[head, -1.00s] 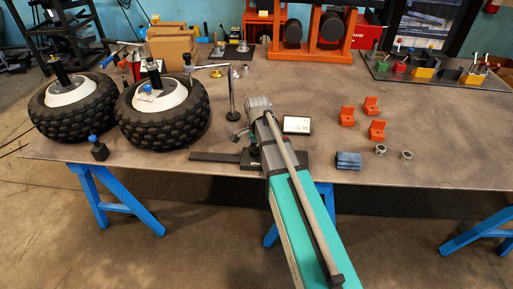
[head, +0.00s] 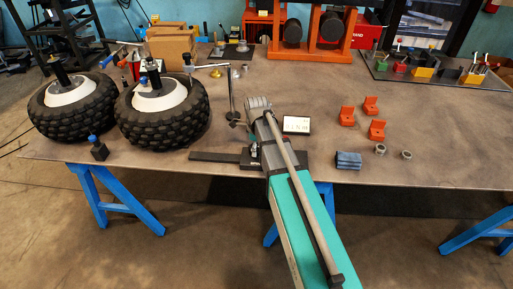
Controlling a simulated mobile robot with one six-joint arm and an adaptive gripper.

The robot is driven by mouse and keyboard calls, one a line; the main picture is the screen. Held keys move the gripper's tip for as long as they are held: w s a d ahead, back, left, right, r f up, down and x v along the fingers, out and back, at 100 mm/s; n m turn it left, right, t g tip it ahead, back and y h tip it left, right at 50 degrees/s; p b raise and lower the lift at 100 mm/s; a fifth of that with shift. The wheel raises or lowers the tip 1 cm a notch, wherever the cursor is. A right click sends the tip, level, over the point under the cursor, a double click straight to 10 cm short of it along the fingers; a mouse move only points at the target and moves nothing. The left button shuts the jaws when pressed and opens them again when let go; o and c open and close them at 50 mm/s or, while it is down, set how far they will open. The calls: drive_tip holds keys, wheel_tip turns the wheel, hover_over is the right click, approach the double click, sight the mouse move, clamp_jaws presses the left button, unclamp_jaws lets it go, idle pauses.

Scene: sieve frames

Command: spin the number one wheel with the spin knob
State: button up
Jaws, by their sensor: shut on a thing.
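Two black knobby tyres with white hubs lie flat at the left of the bench: a left wheel (head: 46,119) and a right wheel (head: 187,124). I see no number on either, so I cannot tell which is number one. A small blue knob (head: 143,80) shows on the right wheel's hub, near its dark upright axle post. My gripper's fingers cannot be made out for sure, nor what they hold.
A black block with a blue top (head: 98,148) stands in front of the wheels. A thin upright pole (head: 231,92) with a side rod is right of them. Orange brackets (head: 377,131), a blue block (head: 348,160) and metal rings stand farther right. Cardboard boxes (head: 172,46) are behind.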

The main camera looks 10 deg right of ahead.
drive_tip(key=shift+m, duration=0.9)
drive_tip(key=o, duration=0.9)
drive_tip(key=shift+w, duration=0.1)
drive_tip(key=shift+n, duration=0.4)
